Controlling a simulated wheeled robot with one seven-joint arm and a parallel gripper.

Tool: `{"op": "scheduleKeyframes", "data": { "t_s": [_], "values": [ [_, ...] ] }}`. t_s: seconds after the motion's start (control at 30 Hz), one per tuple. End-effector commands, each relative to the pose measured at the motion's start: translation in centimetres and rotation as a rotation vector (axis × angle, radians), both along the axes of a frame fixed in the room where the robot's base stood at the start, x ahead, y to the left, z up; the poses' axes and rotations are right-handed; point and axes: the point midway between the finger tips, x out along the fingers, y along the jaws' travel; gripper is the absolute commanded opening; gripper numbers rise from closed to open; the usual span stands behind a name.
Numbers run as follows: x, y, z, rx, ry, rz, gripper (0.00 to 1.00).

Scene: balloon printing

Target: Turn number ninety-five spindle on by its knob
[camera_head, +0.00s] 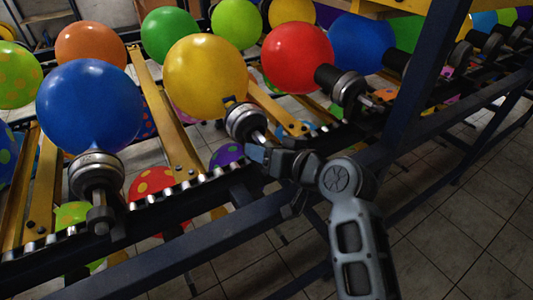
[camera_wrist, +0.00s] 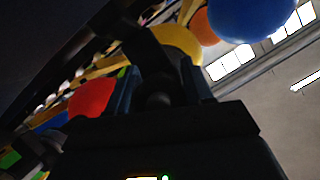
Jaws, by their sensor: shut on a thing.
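The yellow balloon (camera_head: 205,76) sits on a spindle (camera_head: 244,120) with a dark and silver collar. My gripper (camera_head: 262,152) is at the lower end of this spindle and shut on its knob, which is mostly hidden by the fingers. In the wrist view a dark shaft (camera_wrist: 155,75) runs between my fingers (camera_wrist: 160,95) toward the yellow balloon (camera_wrist: 178,42). A spindle (camera_head: 97,172) at the left carries a blue balloon, and its knob is free. Another spindle (camera_head: 347,87) at the right carries a red balloon. I cannot read the spindle numbers clearly.
A dark rail (camera_head: 190,262) runs along the front, below the row of spindles. A dark slanted post (camera_head: 425,85) stands right of my arm. Yellow bars (camera_head: 165,115) lie between the spindles. Tiled floor (camera_head: 470,230) is clear at the lower right.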

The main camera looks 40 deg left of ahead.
Motion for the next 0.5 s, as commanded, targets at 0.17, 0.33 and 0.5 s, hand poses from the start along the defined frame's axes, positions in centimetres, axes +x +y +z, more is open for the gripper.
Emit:
{"op": "scheduleKeyframes", "data": {
  "t_s": [0.17,0.33,0.5],
  "values": [
    [-0.05,-0.01,-0.19,0.029,0.079,0.0,0.2],
    [-0.1,0.01,-0.11,0.047,0.12,-0.001,0.2],
    [-0.12,0.02,-0.06,0.054,0.136,0.0,0.2]
  ]
}}
